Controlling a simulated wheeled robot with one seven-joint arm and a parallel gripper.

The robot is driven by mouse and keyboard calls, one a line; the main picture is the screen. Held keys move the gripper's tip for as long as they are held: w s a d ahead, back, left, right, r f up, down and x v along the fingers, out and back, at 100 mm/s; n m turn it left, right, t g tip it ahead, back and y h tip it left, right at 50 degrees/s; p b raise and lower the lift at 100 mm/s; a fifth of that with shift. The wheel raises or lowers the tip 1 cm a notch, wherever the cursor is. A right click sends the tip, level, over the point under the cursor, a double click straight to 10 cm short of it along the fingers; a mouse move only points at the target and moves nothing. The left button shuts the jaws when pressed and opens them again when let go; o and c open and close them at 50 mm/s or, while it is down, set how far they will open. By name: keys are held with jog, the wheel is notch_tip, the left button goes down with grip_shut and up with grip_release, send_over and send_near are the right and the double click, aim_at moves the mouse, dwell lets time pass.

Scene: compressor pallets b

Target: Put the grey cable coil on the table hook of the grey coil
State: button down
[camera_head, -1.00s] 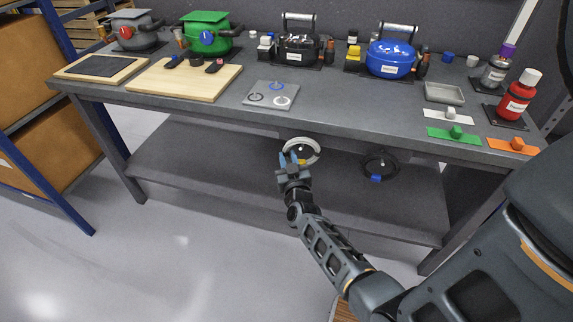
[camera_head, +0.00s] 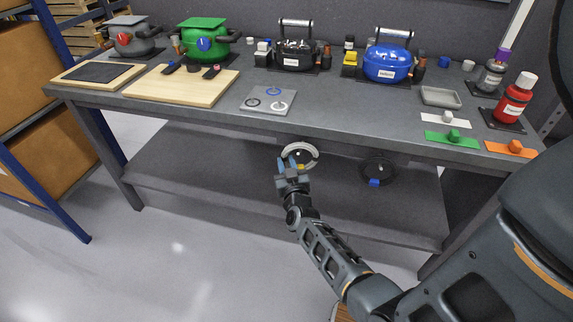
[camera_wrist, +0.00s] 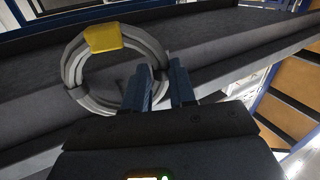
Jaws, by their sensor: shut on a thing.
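The grey cable coil (camera_head: 313,149) is a light ring in front of the table's front edge in the head view. In the wrist view the coil (camera_wrist: 72,68) shows a yellow tag on its rim and dark ties. My gripper (camera_head: 291,164) is shut on the coil's side; its blue fingers (camera_wrist: 163,88) overlap the rim in the wrist view. A small dark shape shows inside the ring in the wrist view, perhaps the hook. I cannot tell whether the coil is around a hook or only in front of it.
A black coil (camera_head: 379,156) with a blue tag hangs at the table front to the right. The table (camera_head: 215,115) carries pots, boards, a ring plate, bottles and coloured blocks. A lower shelf (camera_head: 220,178) lies below; the floor in front is clear.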

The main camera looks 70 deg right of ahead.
jog(key=c, duration=0.8)
grip_release()
jog(key=shift+c, duration=0.2)
jog(key=v, duration=0.8)
jog(key=s+a+r+n+t+y, duration=0.2)
jog(key=a, duration=0.6)
jog(key=s+a+r+n+t+y, duration=0.1)
jog(key=s+a+r+t+y, duration=0.15)
jog(key=a, duration=0.55)
jog(key=s+a+r+n+t+y, duration=0.1)
jog(key=a+n+y, duration=0.15)
jog(key=a, duration=0.45)
jog(key=s+a+r+n+y, duration=0.2)
jog(key=s+a+r+y, duration=0.2)
jog(key=r, duration=0.4)
jog(key=s+a+r+n+y, duration=0.3)
jog(key=s+a+r, duration=0.3)
jog(key=s+r, duration=0.2)
jog(key=shift+a+y, duration=0.2)
jog(key=shift+y, duration=0.5)
